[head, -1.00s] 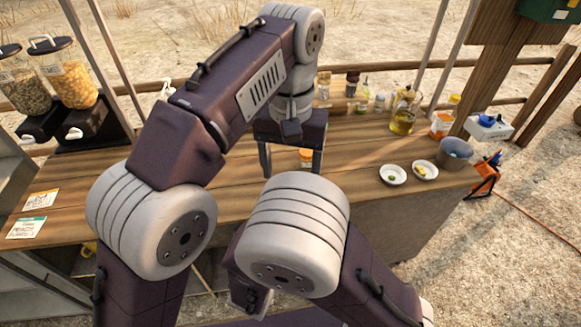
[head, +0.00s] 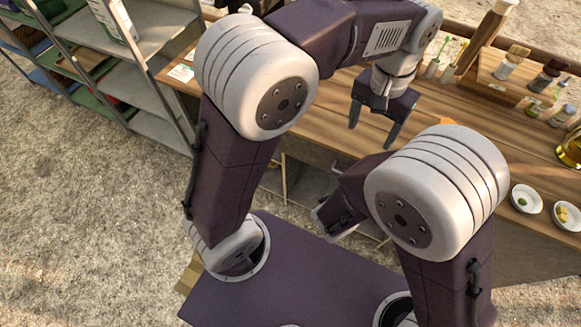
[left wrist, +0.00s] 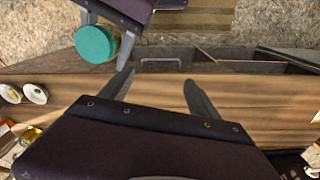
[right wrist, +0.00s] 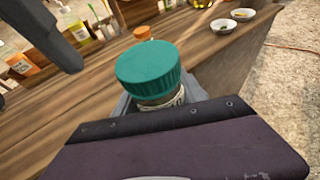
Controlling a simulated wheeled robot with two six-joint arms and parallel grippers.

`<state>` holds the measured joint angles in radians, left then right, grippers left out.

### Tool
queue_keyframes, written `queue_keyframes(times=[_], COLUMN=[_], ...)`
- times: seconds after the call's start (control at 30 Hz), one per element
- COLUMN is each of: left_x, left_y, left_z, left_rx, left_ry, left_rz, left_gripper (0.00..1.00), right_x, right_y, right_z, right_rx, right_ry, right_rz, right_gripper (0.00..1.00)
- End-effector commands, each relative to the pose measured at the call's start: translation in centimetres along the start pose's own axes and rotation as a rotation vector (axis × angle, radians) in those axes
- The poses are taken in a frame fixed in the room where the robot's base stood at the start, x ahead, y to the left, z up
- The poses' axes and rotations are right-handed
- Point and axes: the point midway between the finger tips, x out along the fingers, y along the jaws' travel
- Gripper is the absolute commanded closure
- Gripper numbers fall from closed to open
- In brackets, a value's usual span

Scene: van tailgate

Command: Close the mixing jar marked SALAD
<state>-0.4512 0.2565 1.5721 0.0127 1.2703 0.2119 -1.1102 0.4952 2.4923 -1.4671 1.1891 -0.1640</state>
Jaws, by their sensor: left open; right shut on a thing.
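A jar with a ribbed teal lid (right wrist: 150,70) is in my right gripper (right wrist: 152,104). The lid sits on top and hides most of the jar; a sliver of glass and pale label shows under it, with no word legible. The teal lid also shows in the left wrist view (left wrist: 97,43), between my right gripper's fingers. My left gripper (head: 373,138) is open and empty over the wooden counter, and its spread fingers show in the left wrist view (left wrist: 158,86). It is apart from the jar.
The wooden counter (head: 330,115) is clear around the left gripper. Two small white bowls (head: 525,199) (head: 567,215) and several bottles (head: 512,62) stand to the right. Metal shelves (head: 165,95) stand at the left. A small orange-lidded thing (right wrist: 142,33) shows beyond the jar.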

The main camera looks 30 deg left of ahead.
Motion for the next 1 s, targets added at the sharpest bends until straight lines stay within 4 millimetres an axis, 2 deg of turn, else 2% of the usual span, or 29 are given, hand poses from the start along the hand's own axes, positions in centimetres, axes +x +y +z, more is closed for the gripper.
queue_keyframes(times=[0.03,0.2,0.3,0.4,0.5,0.6,1.0], left_x=[1.8,7.5,10.2,12.0,13.1,13.6,13.7], left_y=[-2.1,-8.0,-10.4,-11.8,-12.6,-12.8,-12.8], left_z=[0.9,5.2,8.3,11.1,13.1,13.9,14.1], left_rx=[-0.037,-0.136,-0.186,-0.224,-0.248,-0.258,-0.259], left_ry=[0.000,0.028,0.043,0.056,0.064,0.070,0.069], left_rz=[0.000,-0.002,-0.007,-0.013,-0.017,-0.020,-0.020], left_gripper=[0.29,0.29,0.29,0.29,0.29,0.29,0.29], right_x=[0.0,0.0,0.0,0.0,0.0,0.0,0.0], right_y=[0.0,0.0,0.0,0.0,0.0,0.0,0.0], right_z=[0.0,0.0,0.0,0.0,0.0,0.0,0.1], right_rx=[0.000,0.000,0.000,0.000,0.000,0.000,0.000], right_ry=[-0.001,-0.001,-0.001,-0.001,-0.001,-0.001,-0.001], right_rz=[0.000,0.000,0.000,0.000,0.000,0.000,0.000], right_gripper=[1.00,1.00,1.00,1.00,1.00,1.00,1.00])
